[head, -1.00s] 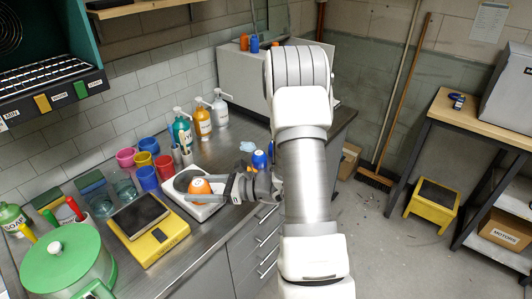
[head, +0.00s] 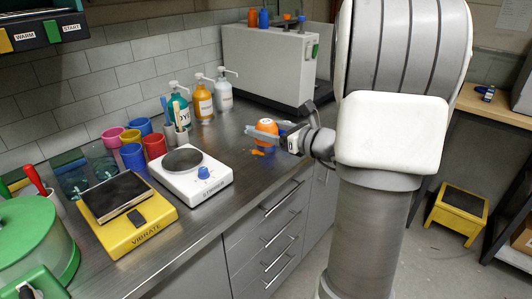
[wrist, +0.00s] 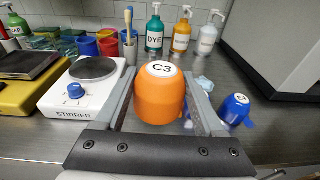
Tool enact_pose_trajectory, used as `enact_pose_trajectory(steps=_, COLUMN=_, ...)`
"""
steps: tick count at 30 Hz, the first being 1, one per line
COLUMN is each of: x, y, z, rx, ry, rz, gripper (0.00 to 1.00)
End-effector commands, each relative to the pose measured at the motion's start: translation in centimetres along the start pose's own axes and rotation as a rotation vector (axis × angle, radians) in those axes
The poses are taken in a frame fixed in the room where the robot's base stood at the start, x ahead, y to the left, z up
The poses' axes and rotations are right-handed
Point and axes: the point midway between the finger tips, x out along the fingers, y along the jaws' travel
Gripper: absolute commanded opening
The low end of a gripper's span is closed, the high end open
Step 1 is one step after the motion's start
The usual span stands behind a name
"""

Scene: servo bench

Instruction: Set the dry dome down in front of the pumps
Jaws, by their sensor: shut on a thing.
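An orange dome (head: 267,127) marked C3 is held between the fingers of my gripper (wrist: 160,78); it fills the middle of the wrist view (wrist: 160,100). My gripper is shut on its sides, over the counter right of the stirrer. I cannot tell whether the dome touches the counter. A blue dome (wrist: 235,108) stands just right of my gripper, mostly hidden in the head view. The pumps stand in a row by the wall: teal DYE bottle (head: 178,108), orange bottle (head: 203,103) and white bottle (head: 223,94).
The white stirrer (head: 205,188) has a bare dark plate. Left of it are the yellow VIBRATE unit (head: 150,222), several coloured cups (head: 153,147) and a green pot (head: 30,235). A large grey box (head: 262,68) stands at the back.

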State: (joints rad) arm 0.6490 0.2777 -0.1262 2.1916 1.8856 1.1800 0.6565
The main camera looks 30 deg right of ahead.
Motion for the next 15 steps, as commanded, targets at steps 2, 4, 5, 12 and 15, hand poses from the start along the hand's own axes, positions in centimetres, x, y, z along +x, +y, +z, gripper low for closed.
enact_pose_trajectory(steps=2, x=-0.8, y=-0.9, z=-0.7, rx=0.001, ry=-0.004, rz=-0.047, gripper=0.08)
enact_pose_trajectory(steps=4, x=-1.5, y=-1.5, z=-0.5, rx=0.007, ry=-0.004, rz=-0.083, gripper=0.08)
enact_pose_trajectory(steps=5, x=-1.8, y=-1.7, z=-0.4, rx=0.01, ry=-0.004, rz=-0.096, gripper=0.08)
enact_pose_trajectory(steps=12, x=-3.0, y=-2.7, z=0.1, rx=0.023, ry=-0.001, rz=-0.157, gripper=0.08)
enact_pose_trajectory(steps=15, x=-2.3, y=-2.6, z=-0.3, rx=0.026, ry=0.0, rz=-0.163, gripper=0.08)
